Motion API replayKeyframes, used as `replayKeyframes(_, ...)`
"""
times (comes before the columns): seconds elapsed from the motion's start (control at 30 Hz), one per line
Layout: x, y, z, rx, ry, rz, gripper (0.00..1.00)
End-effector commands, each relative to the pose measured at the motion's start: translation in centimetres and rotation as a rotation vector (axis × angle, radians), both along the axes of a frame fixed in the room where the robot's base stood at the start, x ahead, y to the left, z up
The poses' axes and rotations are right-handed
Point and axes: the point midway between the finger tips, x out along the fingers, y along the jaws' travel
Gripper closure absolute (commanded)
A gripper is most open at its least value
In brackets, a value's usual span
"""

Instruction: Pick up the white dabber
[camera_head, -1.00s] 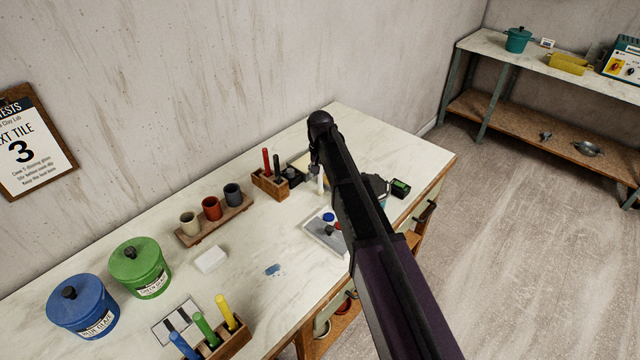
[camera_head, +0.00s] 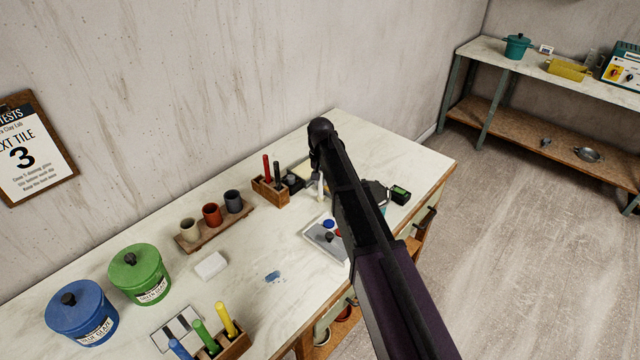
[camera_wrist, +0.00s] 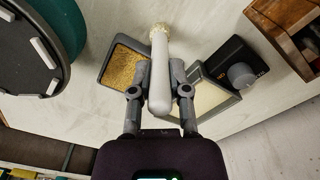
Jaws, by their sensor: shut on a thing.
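The white dabber (camera_wrist: 160,75) is in the wrist view, a pale rod with a rounded near end and a rough, cream-coloured far tip. My gripper (camera_wrist: 160,92) has its two fingers closed on the dabber's sides, one at the left and one at the right. In the head view a small part of the white dabber (camera_head: 320,190) shows beside my dark arm. My arm hides most of the gripper there.
In the wrist view a tray with a tan, grainy pad (camera_wrist: 125,68) lies left of the dabber, and a dark box with a grey knob (camera_wrist: 241,75) lies right. A wooden holder (camera_head: 270,190) with red and black dabbers stands nearby. Three cups (camera_head: 212,215) stand further left.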

Motion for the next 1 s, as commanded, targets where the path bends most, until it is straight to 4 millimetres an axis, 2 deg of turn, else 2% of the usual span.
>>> replayKeyframes(0.37, 0.0, 0.0, 1.7, 0.0, 0.0, 0.0, 1.0)
replayKeyframes(1.0, 0.0, 0.0, 8.1, 0.0, 0.0, 0.0, 1.0)
